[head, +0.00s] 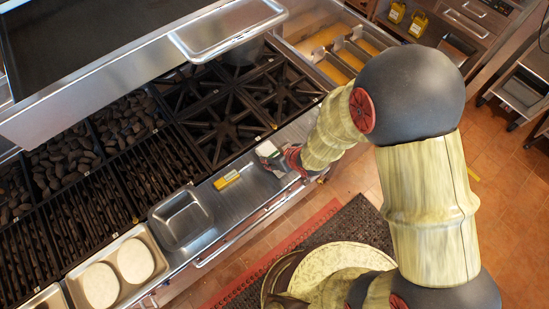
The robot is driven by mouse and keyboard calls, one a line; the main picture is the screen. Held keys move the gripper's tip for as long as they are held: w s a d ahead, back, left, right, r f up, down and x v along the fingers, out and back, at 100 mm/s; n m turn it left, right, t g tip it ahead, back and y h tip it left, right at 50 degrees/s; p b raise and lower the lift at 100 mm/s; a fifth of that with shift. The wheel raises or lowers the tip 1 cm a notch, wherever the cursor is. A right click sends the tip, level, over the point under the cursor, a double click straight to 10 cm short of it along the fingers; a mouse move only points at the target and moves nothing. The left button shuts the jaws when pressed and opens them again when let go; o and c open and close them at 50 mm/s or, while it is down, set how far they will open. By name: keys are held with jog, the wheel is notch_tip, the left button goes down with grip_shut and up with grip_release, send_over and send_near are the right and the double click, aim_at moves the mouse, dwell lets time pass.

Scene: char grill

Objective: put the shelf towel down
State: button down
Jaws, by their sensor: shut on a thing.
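My gripper (276,160) is low over the steel front shelf of the grill, at the right end of the arm's reach across it. It is shut on a small whitish cloth-like thing (267,149), which I take to be the shelf towel. The arm and gripper cover part of it. I cannot tell whether the towel touches the steel shelf (238,202) or hangs just above it.
A yellow block (227,179) lies on the shelf left of my gripper. An empty steel pan (182,218) and a tray with two pale round pieces (118,272) are further left. Burner grates (225,128) lie behind. A steel tray (228,28) sits on the upper shelf.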

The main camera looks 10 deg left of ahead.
jog(key=shift+f, duration=0.9)
jog(key=shift+f, duration=0.2)
jog(key=c, duration=0.8)
grip_release()
jog(key=shift+r, duration=0.1)
